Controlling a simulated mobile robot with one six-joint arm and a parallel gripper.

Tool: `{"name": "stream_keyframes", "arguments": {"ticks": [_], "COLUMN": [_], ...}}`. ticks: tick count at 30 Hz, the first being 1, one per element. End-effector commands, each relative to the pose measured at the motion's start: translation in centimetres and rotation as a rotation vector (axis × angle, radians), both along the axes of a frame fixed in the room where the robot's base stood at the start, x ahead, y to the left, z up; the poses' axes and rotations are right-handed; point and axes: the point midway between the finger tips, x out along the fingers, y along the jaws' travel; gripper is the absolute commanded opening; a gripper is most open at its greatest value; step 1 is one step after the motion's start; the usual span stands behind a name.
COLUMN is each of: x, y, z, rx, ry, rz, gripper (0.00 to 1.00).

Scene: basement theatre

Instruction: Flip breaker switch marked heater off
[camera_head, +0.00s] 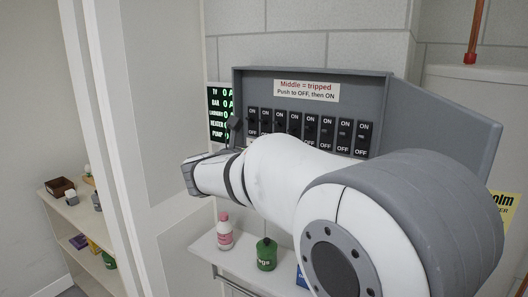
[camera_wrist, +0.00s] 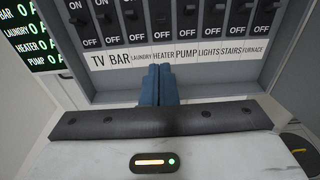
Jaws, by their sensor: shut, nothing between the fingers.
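The breaker panel (camera_head: 380,85) is an open grey box on the wall with a row of black switches. The heater breaker (camera_wrist: 162,18) is the fourth from the left, above the printed HEATER label (camera_wrist: 162,52). It also shows in the head view (camera_head: 295,122). I cannot tell its lever position. My gripper (camera_wrist: 159,72) is shut and empty, with its blue fingertips just below the heater label in the wrist view. Whether they touch the panel is unclear. In the head view the fingers cannot be made out clearly.
A green-lettered display (camera_head: 219,113) hangs left of the panel and lists circuits with amp readings. Below are a shelf with a pink-and-white bottle (camera_head: 225,231) and a green can (camera_head: 266,254). The open panel door (camera_head: 465,125) is at the right. A white door frame (camera_head: 110,150) stands at the left.

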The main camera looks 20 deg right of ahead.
Motion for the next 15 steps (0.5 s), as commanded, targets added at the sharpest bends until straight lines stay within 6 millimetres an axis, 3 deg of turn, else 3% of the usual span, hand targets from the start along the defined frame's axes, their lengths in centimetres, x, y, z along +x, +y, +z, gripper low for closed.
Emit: {"name": "stream_keyframes", "arguments": {"ticks": [15], "x": [1.4], "y": [-2.4], "z": [-7.0], "rx": [-0.24], "ry": [-0.197], "rz": [-0.021], "gripper": [0.0]}}
